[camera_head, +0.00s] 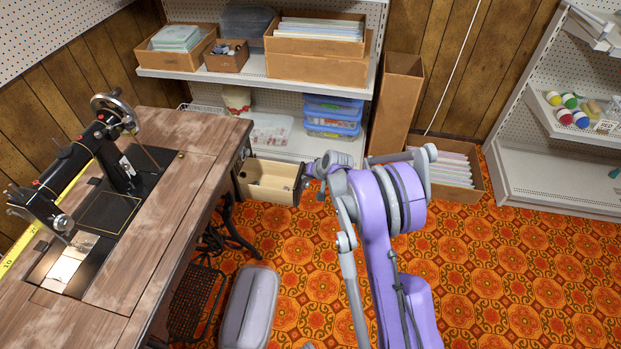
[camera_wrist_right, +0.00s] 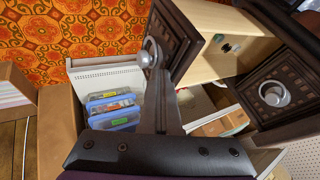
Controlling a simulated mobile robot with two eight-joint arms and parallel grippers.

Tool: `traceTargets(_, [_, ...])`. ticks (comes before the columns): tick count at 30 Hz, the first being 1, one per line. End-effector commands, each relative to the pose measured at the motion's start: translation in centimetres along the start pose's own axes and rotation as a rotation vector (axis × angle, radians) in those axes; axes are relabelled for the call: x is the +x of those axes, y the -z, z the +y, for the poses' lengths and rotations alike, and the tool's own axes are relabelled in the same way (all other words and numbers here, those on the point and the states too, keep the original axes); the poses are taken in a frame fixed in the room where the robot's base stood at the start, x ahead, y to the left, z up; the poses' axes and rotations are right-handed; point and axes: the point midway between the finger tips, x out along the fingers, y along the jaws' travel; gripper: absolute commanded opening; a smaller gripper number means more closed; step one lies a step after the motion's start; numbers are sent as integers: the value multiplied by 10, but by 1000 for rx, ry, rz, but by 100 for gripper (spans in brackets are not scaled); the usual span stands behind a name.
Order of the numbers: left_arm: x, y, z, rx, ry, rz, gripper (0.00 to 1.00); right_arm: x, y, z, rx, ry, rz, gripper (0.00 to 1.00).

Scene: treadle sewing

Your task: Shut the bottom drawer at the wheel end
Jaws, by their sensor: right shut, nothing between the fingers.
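The open drawer (camera_head: 262,192) sticks out from the wheel end of the sewing table, a pale wooden box with a dark front. In the right wrist view its dark carved front (camera_wrist_right: 186,38) has a round metal knob, and its pale side runs back to the right. Another dark drawer front (camera_wrist_right: 290,78) with a knob sits farther back and looks closed. My right gripper (camera_head: 316,168) is shut and empty, close to the outer face of the open drawer's front. Its grey fingers (camera_wrist_right: 165,100) reach toward the knob; I cannot tell whether they touch. My left gripper is out of view.
The sewing machine (camera_head: 110,160) stands on the wooden table top (camera_head: 165,215). A lidded grey bin (camera_head: 248,308) is on the floor below. The shelf (camera_head: 255,80) stands behind, with a tall cardboard box (camera_head: 400,95) beside it.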

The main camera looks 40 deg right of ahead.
Motion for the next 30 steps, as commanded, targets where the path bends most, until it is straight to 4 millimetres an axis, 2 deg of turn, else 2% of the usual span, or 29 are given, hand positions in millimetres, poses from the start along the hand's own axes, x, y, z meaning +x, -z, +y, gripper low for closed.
traceTargets(5, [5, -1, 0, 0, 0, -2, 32, 17, -2, -31, -4, 3, -3, 0])
traceTargets(18, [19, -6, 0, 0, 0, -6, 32, 69, -2, -128, -3, 3, -3, 0])
traceTargets(24, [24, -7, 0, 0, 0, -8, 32, 86, -1, -161, -1, 2, -2, 0])
traceTargets(30, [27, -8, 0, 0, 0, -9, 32, 96, -1, -180, -1, 2, -1, 0])
